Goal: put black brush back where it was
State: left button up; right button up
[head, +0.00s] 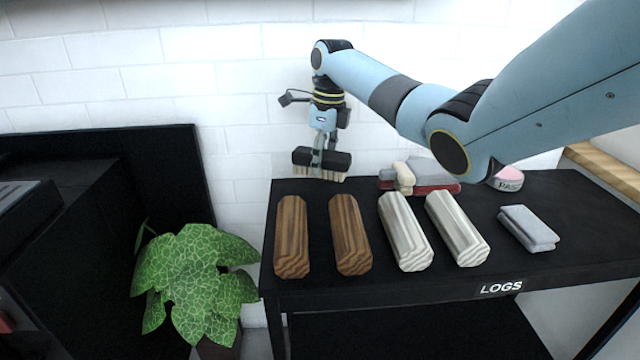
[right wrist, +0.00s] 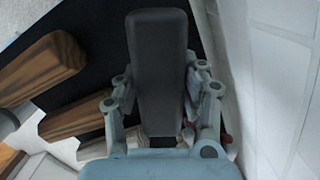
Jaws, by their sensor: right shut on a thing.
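The black brush (head: 307,157) has a dark oblong back and pale bristles pointing down. My right gripper (head: 319,148) is shut on it near the back left of the black table (head: 560,205). In the right wrist view the brush's dark back (right wrist: 158,70) lies between the fingers of the right gripper (right wrist: 160,105). I cannot tell whether the bristles touch the table top. My left gripper is not in view.
Two brown logs (head: 291,235) and two pale logs (head: 405,230) lie in a row on the table. A grey block (head: 528,228) lies to the right. Several brushes or blocks (head: 435,178) and a pink-topped tin (head: 509,178) are behind. A plant (head: 195,278) stands left.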

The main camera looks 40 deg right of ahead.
aim_at(321, 175)
jog(key=shift+w+f+b, duration=0.1)
jog(key=shift+f+b, duration=0.2)
jog(key=shift+f, duration=0.4)
notch_tip(321, 175, down, 3)
jog(key=shift+r+b, duration=0.2)
jog(key=shift+b, duration=0.35)
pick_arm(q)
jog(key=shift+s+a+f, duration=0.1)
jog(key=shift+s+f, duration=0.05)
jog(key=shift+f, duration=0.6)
pick_arm(e)
jog(key=o, duration=1.3)
jog(key=shift+f, duration=0.1)
jog(key=shift+o, duration=0.2)
jog(key=r+p, duration=0.1)
jog(key=r, duration=0.2)
jog(key=r+p, duration=0.1)
jog(key=r, duration=0.3)
jog(key=s+r+p, duration=0.1)
jog(key=r+p, duration=0.1)
jog(key=r, duration=0.2)
jog(key=shift+d, duration=0.35)
jog(key=shift+s+r, duration=0.1)
jog(key=shift+r, duration=0.5)
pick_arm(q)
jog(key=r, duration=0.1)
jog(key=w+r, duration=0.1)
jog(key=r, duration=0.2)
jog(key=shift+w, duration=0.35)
